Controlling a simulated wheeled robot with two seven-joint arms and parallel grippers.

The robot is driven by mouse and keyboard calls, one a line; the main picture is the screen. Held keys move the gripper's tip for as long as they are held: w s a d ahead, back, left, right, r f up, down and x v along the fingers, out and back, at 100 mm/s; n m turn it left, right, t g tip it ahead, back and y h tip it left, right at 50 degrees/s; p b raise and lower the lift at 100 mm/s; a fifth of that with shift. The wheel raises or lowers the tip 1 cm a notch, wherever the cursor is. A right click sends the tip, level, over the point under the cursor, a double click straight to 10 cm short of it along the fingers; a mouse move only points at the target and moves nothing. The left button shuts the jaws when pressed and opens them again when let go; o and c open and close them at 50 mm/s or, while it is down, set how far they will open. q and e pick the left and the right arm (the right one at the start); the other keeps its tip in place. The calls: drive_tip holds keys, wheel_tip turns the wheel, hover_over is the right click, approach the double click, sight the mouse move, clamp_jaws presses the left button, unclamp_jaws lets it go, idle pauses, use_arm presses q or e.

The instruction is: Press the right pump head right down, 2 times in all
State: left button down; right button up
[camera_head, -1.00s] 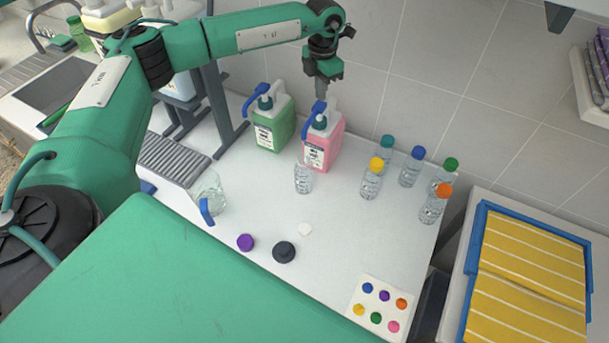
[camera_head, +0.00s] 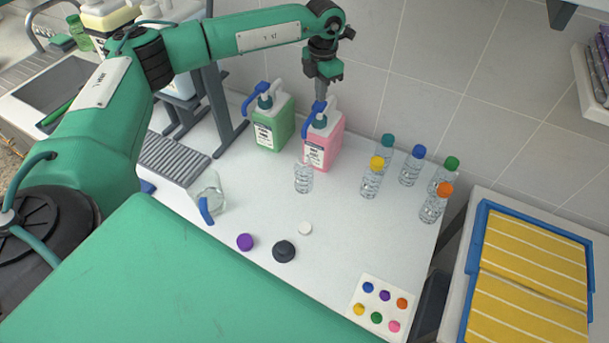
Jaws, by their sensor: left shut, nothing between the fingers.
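The right pump bottle (camera_head: 323,148) holds pink liquid and stands upright on the white table. Its pump head (camera_head: 319,120) has a blue spout pointing to the lower left. My left gripper (camera_head: 321,98) is shut and empty, pointing down right at the top of this pump head. It seems to touch the head, but the exact contact is hidden. A clear open bottle (camera_head: 303,178) stands in front of the pink bottle, below the spout. A green pump bottle (camera_head: 272,128) with a blue spout stands to the left. My right gripper is not in view.
Several clear bottles with coloured caps (camera_head: 372,178) stand to the right. A glass jug (camera_head: 209,194) with a blue handle stands left. Loose caps (camera_head: 284,251) and a card of coloured dots (camera_head: 379,306) lie in front. A blue tray (camera_head: 474,262) holds yellow striped towels at right.

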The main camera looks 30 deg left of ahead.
sight(320, 104)
use_arm(q)
drive_tip(key=shift+f+b, duration=1.35)
drive_tip(key=shift+f, duration=0.8)
drive_tip(key=shift+r, duration=0.1)
drive_tip(key=shift+r+p, duration=0.3)
drive_tip(key=shift+r, duration=0.05)
drive_tip(key=shift+r+p, duration=1)
drive_tip(key=shift+r, duration=1.1)
drive_tip(key=shift+f, duration=0.2)
